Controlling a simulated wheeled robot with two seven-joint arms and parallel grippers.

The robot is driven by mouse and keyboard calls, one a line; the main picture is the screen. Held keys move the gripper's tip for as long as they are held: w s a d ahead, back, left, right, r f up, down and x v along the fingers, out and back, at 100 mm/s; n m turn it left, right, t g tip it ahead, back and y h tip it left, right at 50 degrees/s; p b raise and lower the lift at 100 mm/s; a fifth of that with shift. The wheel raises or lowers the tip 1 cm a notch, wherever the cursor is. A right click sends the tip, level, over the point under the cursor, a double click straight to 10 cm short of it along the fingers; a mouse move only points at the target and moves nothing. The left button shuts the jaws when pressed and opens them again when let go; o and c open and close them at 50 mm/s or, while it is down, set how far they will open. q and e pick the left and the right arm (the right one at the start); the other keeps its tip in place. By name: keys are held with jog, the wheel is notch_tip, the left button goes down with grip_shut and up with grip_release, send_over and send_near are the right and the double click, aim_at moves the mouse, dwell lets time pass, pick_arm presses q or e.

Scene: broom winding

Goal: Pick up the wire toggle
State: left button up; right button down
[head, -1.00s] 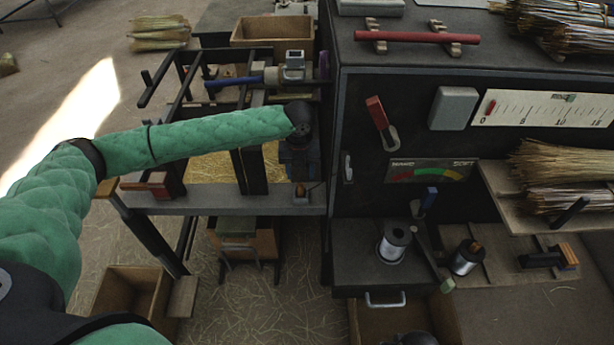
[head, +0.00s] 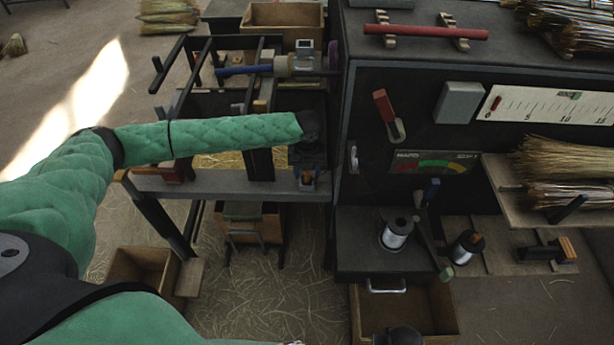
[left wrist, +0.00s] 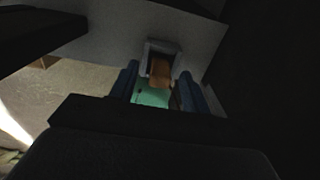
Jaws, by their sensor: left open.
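A small orange-brown piece, which seems to be the wire toggle (head: 307,178), sits in a grey holder at the front edge of the grey bench. It also shows in the left wrist view (left wrist: 160,72), inside a light grey square bracket and roughly centred between the finger tips. My left gripper (head: 307,168) points down just above and behind it. Its two blue fingers (left wrist: 157,92) are apart, with a green patch visible between them. Whether the fingers touch the toggle cannot be told. My right gripper is not clearly seen.
A dark cabinet (head: 348,215) rises just right of the left gripper. Dark frame bars and a blue-handled clamp (head: 245,70) stand behind my forearm. An open wooden box (head: 140,268) is on the floor at left.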

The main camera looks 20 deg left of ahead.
pick_arm(q)
jog(key=shift+f, duration=0.2)
pick_arm(e)
jog(key=shift+s+f, duration=0.15)
jog(key=shift+f, duration=0.15)
pick_arm(q)
jog(key=c, duration=0.8)
jog(key=shift+c, duration=0.3)
jog(key=shift+r, duration=0.15)
